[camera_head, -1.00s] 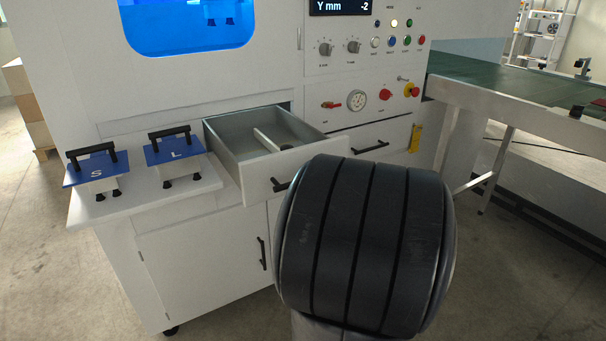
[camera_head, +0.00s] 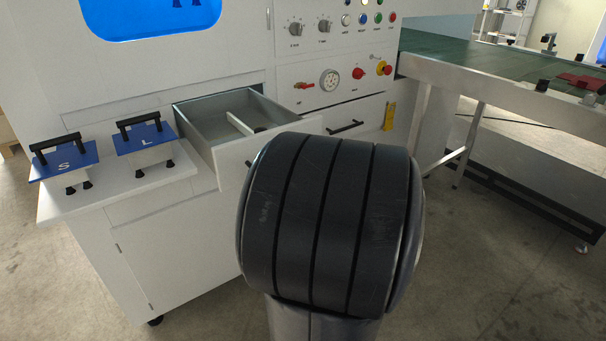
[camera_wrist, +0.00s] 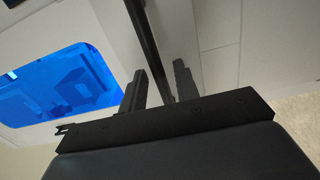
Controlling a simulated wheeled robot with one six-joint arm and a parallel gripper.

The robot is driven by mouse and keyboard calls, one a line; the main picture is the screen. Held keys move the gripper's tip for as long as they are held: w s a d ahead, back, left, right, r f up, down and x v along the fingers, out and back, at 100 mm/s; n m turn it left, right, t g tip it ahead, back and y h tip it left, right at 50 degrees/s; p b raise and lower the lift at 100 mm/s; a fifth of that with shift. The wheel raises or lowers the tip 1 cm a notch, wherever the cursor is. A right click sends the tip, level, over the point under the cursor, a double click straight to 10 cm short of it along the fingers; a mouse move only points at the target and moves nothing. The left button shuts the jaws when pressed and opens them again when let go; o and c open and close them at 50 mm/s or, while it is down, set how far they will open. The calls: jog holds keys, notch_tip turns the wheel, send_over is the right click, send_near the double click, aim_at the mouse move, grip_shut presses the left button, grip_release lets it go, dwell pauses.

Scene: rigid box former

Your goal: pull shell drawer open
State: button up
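A white drawer (camera_head: 230,162) on the left of the machine front stands pulled out. It has a grey interior, a light divider and a small dark thing inside. Its black handle is mostly hidden behind my arm. A second drawer beside it is shut, with a black handle (camera_head: 345,127). The frames do not label either one as the shell drawer. My gripper (camera_wrist: 158,82) is hidden behind my dark arm in the head view. In the wrist view its two fingers are apart. A dark bar runs between or beyond them; I cannot tell whether they touch it.
Two blue plates with black handles, marked S (camera_head: 63,163) and L (camera_head: 143,139), stand on a white side shelf (camera_head: 100,200) at left. A control panel (camera_head: 345,72) with knobs and a gauge sits above the shut drawer. A green-topped conveyor (camera_head: 470,68) extends right. Floor is clear at front right.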

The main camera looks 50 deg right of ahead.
jog(key=p+v, duration=0.1)
jog(key=v, duration=0.8)
jog(key=shift+a, duration=0.1)
dwell(0.4)
jog(key=shift+b+x, duration=0.75)
jog(key=shift+x, duration=4.85)
